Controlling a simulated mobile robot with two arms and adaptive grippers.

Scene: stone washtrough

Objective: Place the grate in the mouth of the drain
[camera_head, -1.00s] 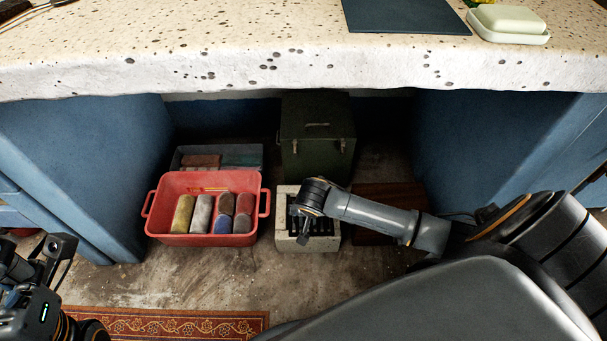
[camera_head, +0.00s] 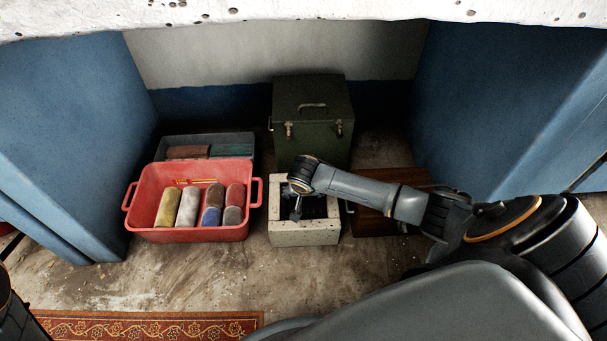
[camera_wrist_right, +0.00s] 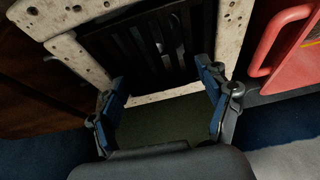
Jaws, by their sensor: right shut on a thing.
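The drain is a pale speckled stone block (camera_head: 304,234) with a square dark mouth, on the floor under the trough; its rim (camera_wrist_right: 68,50) shows in the right wrist view. The dark slatted grate (camera_wrist_right: 150,48) lies at the mouth, framed by the rim. I cannot tell whether it is fully seated or slightly above. My right gripper (camera_head: 297,210) reaches down over the mouth. In the right wrist view its fingers (camera_wrist_right: 164,83) stand apart, shut on the grate; the exact contact is unclear. My left gripper is out of view.
A red tub (camera_head: 198,233) with several coloured rolls stands left of the drain; a grey bin (camera_head: 240,142) is behind it. A green box (camera_head: 312,125) stands behind the drain, and a brown wooden piece (camera_head: 375,222) lies to the right. Blue walls flank the space.

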